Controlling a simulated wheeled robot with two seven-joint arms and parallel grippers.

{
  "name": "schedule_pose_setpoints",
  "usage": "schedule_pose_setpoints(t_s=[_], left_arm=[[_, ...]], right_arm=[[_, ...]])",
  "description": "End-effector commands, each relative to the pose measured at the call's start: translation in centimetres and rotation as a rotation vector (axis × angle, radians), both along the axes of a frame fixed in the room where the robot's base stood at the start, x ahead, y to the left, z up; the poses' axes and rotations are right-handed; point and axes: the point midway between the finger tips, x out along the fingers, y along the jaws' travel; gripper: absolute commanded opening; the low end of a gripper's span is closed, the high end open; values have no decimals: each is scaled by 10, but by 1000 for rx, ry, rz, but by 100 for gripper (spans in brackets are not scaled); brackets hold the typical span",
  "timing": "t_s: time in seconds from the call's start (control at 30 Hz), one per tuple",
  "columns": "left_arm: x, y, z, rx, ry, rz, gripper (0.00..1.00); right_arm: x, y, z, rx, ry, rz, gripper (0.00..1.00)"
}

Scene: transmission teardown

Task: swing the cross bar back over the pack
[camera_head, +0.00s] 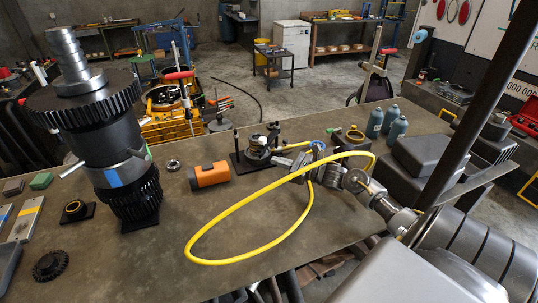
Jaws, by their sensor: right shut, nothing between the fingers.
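The pack (258,148) is a small stack of metal rings on a dark fixture (237,157) with short upright posts, near the middle of the bench. I cannot clearly make out the cross bar among the small dark parts at the top of this fixture. My right gripper (283,164) is just right of the fixture, low over the bench, with its fingers shut and nothing between them. I cannot tell whether its tips touch the fixture. My left gripper is not in view.
A tall gear shaft assembly (125,180) stands at the left. An orange cylinder (209,174) lies left of the fixture. A yellow hose (232,261) loops over the front bench. Grey-green bottles (396,130) stand at the right.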

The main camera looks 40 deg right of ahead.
Motion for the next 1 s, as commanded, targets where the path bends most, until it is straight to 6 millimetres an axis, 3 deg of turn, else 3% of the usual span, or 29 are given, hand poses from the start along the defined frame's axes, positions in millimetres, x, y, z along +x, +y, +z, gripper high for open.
schedule_pose_setpoints(t_s=[0.03,0.27,0.7,0.87,1.0], left_arm=[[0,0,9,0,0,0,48],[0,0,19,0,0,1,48],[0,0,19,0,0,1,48],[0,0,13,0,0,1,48],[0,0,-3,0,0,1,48]], right_arm=[[8,4,6,5,-2,-1,0],[30,14,2,2,0,0,0],[35,17,-1,1,0,1,0],[37,19,-2,0,-1,4,0],[44,26,-6,-2,-2,9,0]])
